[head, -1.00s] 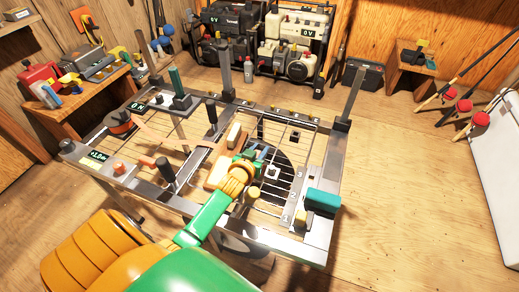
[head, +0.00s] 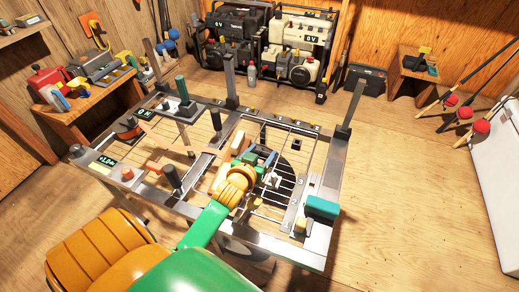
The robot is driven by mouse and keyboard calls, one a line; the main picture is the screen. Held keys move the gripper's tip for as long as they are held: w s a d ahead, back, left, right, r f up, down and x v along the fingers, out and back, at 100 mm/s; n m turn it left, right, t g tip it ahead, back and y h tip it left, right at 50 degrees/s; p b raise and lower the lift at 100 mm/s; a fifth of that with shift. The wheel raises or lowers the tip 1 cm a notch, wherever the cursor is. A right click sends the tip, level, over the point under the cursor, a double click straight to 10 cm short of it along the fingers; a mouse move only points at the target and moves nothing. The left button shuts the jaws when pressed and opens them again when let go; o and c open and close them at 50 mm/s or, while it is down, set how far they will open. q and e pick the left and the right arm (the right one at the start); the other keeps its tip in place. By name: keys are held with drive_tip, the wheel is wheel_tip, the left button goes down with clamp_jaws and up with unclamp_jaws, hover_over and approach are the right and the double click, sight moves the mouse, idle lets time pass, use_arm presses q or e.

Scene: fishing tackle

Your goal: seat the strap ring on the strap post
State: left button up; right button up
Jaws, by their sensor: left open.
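The metal frame table (head: 207,248) stands in the middle of the head view. A tan strap (head: 160,137) runs across its left half, from beside an orange and black reel (head: 128,129) toward the middle. I cannot make out the strap ring at this size. Upright posts with dark grips, one at the front left (head: 172,178) and one near the middle (head: 216,121), stand on the frame; I cannot tell which is the strap post. My left gripper (head: 266,156) is open over the wire grid, right of a wooden block (head: 237,140). My arm hides part of the table. My right gripper is not in view.
A teal box (head: 322,207) sits at the table's right front corner. Tall metal posts rise at the back (head: 230,82) and right (head: 350,103). Generators (head: 303,47) stand along the wall.

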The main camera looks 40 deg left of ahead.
use_arm(q)
drive_tip(key=s+d+r+p, duration=0.1)
drive_tip(key=s+d+r, duration=0.4)
drive_tip(key=s, duration=0.3)
drive_tip(key=shift+s+d, duration=0.15)
drive_tip(key=shift+s, duration=0.1)
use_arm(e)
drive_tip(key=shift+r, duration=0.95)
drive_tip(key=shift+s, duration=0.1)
